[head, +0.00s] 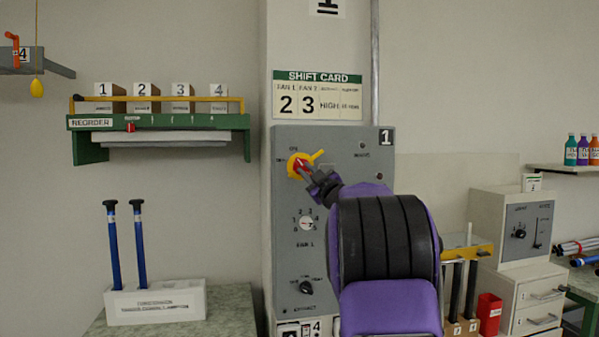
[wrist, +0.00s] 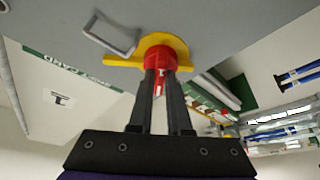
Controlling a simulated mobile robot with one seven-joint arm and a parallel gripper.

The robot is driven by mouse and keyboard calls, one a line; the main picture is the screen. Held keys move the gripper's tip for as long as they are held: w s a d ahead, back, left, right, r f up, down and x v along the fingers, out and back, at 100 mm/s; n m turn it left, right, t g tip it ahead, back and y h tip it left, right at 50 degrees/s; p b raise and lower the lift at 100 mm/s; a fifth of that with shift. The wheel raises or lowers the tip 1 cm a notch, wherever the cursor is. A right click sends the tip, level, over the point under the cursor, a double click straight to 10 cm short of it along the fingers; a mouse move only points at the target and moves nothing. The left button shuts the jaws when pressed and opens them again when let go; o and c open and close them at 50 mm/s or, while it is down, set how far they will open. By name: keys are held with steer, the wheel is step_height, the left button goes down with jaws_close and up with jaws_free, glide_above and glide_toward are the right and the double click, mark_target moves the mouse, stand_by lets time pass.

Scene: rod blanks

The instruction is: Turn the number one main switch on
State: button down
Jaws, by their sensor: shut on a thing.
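The main switch is a red knob (head: 297,163) on a yellow plate (head: 292,172), near the top left of the grey panel (head: 345,150) marked 1. The word ON stands above it. My gripper (head: 306,171) reaches it from the lower right, its fingers on the knob. In the wrist view the dark fingers (wrist: 160,82) are shut on the red knob (wrist: 160,57), in front of the yellow plate (wrist: 176,42). The fingers hide part of the knob, so its exact pointing is hard to tell.
A fan dial (head: 306,223) and a black knob (head: 306,288) sit lower on the panel. A metal handle (wrist: 110,38) stands out beside the switch. A shift card (head: 317,96) hangs above. A green rack (head: 160,122) is on the left wall.

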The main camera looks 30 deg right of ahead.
steer(key=shift+a+m+h+b, duration=0.2)
steer(key=shift+m+h+b, duration=1.05)
steer(key=shift+m, duration=1.3)
steer(key=shift+a+m+h+b, duration=0.15)
steer(key=shift+m+h+b, duration=1.1)
steer(key=shift+m, duration=1.3)
steer(key=shift+r+m, duration=0.1)
steer(key=shift+m, duration=0.2)
steer(key=c, duration=0.9)
jaws_free()
steer(key=shift+o, duration=0.2)
steer(key=shift+w, duration=0.1)
steer(key=shift+f, duration=0.25)
